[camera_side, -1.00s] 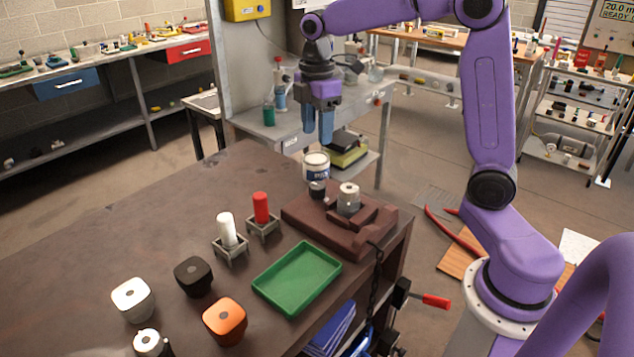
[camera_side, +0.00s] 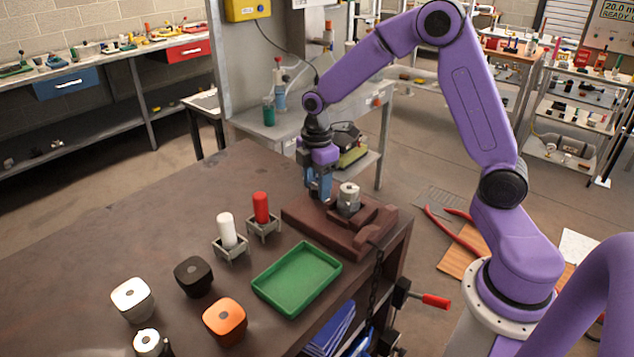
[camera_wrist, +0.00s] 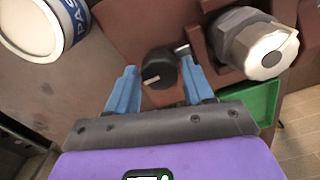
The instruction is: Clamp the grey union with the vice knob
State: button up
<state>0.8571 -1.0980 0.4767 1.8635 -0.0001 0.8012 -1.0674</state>
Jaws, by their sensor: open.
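The brown vice (camera_side: 340,236) sits at the right end of the dark workbench. The grey union (camera_side: 349,198), with a pale cap, stands between its jaws; it also shows at the upper right of the wrist view (camera_wrist: 257,43). The black vice knob (camera_wrist: 159,68) has a pale line on its face and joins a short metal shaft in the wrist view. In the side view the knob is mostly hidden by my gripper (camera_side: 318,198). My gripper is open, its blue fingers (camera_wrist: 158,84) on either side of the knob, with gaps visible.
A white labelled can (camera_wrist: 35,25) stands close by, left of the fingers in the wrist view. A green tray (camera_side: 297,278), white (camera_side: 227,231) and red (camera_side: 261,209) cylinders in holders, and several caps stand on the bench. The bench's left part is clear.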

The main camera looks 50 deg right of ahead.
jog(key=c, duration=0.8)
